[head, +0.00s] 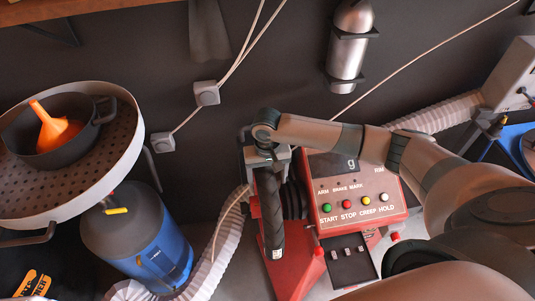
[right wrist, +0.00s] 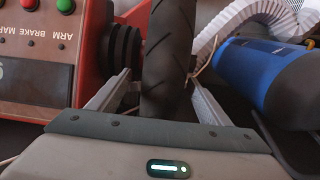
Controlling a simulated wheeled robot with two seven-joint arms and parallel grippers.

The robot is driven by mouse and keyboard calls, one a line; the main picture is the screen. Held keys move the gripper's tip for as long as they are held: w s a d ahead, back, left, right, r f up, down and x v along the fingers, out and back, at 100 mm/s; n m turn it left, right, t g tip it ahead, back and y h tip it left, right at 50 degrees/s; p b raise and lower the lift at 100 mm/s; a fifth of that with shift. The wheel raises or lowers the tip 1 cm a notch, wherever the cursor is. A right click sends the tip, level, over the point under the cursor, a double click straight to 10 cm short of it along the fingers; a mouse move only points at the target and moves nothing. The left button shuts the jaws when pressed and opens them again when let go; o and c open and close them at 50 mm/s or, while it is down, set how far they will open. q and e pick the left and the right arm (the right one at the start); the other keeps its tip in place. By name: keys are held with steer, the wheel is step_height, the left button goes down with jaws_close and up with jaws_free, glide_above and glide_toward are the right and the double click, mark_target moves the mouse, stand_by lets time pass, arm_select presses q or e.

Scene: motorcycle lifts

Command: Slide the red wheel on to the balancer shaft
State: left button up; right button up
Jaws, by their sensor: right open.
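The wheel (head: 270,215) stands upright, seen nearly edge-on, so I see mostly its black tyre and little of any red rim. It is close beside the black stepped flange (head: 293,200) of the red balancer (head: 352,190). The shaft itself is hidden, and I cannot tell how far the wheel is along it. My right gripper (head: 267,158) is at the top of the wheel. In the right wrist view the tyre (right wrist: 166,50) lies between the open fingers of my right gripper (right wrist: 160,85). My left gripper is not in view.
The balancer's button panel (head: 355,205) is right of the wheel, under my right arm. A white ribbed hose (head: 222,255) and a blue drum (head: 140,245) stand to the left. A round perforated tray (head: 122,140) holds a pan and an orange funnel (head: 53,130).

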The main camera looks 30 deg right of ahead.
step_height(320, 180, up, 14)
steer(key=b, duration=0.2)
steer(key=shift+f, duration=0.2)
stand_by(0.5)
